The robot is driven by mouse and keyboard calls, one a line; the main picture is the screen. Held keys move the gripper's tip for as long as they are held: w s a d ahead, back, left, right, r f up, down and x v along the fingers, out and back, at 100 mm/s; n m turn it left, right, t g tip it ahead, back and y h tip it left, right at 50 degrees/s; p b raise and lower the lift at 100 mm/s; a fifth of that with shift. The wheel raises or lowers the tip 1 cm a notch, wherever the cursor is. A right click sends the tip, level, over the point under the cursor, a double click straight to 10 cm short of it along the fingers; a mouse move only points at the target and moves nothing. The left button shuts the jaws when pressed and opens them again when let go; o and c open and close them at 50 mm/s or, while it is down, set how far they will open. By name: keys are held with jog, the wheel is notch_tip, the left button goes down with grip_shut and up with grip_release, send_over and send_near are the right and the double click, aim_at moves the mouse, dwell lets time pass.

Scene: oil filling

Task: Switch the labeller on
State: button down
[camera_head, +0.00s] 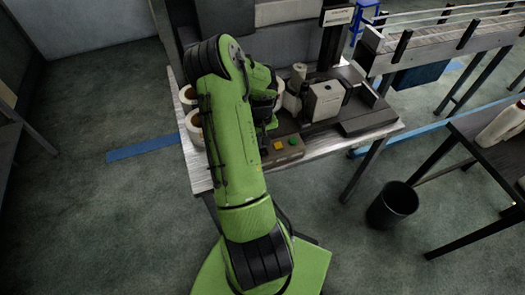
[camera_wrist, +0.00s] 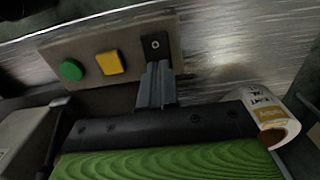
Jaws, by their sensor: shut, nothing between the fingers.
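The labeller (camera_head: 326,99) stands on the table, a pale boxy machine on a dark base. Its control panel (camera_head: 285,156) is at the table's front edge with a yellow button (camera_head: 278,145) and a green button (camera_head: 293,141). In the wrist view the panel (camera_wrist: 135,65) carries the green round button (camera_wrist: 70,70), the yellow square button (camera_wrist: 110,62) and a black switch plate (camera_wrist: 154,44) with a small pale mark. My gripper (camera_wrist: 158,68) is shut and empty, its fingertips at the switch plate's lower edge. I cannot tell whether they touch it. In the head view my arm hides the fingertips.
A label roll (camera_wrist: 268,117) lies close beside my gripper in the wrist view. White rolls (camera_head: 195,125) stand on the table's left side. A conveyor (camera_head: 440,45) is at the upper right. A black bin (camera_head: 392,205) stands on the floor at right.

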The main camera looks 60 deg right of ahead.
jog(key=shift+f, duration=0.15)
notch_tip(320, 180, up, 7)
jog(key=p, duration=0.4)
dwell(0.7)
